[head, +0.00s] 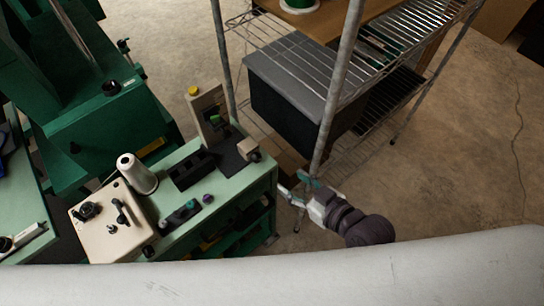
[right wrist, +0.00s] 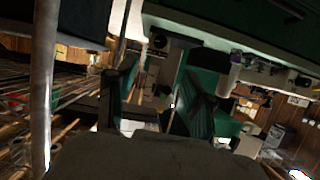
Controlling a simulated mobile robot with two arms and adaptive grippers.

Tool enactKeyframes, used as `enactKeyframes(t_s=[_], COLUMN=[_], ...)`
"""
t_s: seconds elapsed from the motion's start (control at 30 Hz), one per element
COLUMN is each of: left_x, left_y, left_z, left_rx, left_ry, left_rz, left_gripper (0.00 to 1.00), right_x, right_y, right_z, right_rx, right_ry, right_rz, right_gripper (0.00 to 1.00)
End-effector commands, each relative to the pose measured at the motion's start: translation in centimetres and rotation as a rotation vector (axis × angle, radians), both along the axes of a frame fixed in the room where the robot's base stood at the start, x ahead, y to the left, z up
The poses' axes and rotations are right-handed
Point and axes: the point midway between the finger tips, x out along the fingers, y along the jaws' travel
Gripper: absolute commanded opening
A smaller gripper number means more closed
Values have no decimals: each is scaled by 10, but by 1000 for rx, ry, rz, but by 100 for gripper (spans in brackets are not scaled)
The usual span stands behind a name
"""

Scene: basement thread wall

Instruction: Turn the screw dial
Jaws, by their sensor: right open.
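Several dial-like parts show in the head view, and I cannot tell which is the screw dial. A beige box (head: 101,229) at the lower left carries a round black knob (head: 88,210) and a black lever-like part (head: 122,212). A purple knob (head: 207,199) and a small teal part sit near the green bench's front edge. My right gripper (head: 297,188) is just right of the bench's right end, apart from all of these. In the right wrist view its two green fingers (right wrist: 162,88) stand apart with nothing held. My left gripper is not in view.
The green bench (head: 236,192) also holds a grey spool (head: 138,172), black blocks and an upright panel (head: 208,108). A wire shelf rack (head: 345,85) with a dark bin (head: 300,85) stands behind my right gripper, its post very close. Open floor (head: 450,170) lies to the right.

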Motion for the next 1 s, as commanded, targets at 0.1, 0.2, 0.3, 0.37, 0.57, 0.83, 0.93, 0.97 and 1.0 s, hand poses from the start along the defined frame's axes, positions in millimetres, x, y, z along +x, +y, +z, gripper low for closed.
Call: enactKeyframes(t_s=[0.1,0.2,0.3,0.37,0.57,0.83,0.93,0.97,1.0], left_x=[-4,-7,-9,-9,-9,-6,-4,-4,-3], left_y=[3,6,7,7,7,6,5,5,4], left_z=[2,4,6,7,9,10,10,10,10], left_rx=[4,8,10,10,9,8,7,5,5], left_ry=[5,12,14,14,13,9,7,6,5], left_rz=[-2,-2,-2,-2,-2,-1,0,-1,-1], left_gripper=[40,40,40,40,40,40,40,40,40], right_x=[12,27,43,53,81,99,100,100,100], right_y=[8,19,32,39,59,73,74,74,74], right_z=[-4,-11,-19,-25,-40,-50,-52,-52,-52], right_rx=[2,3,3,3,2,1,-1,-1,-1], right_ry=[-2,-1,-3,-2,-1,-1,0,0,0], right_rz=[-2,-3,-3,-3,-3,-2,-2,-2,-2], right_gripper=[52,52,52,52,52,52,52,52,52])
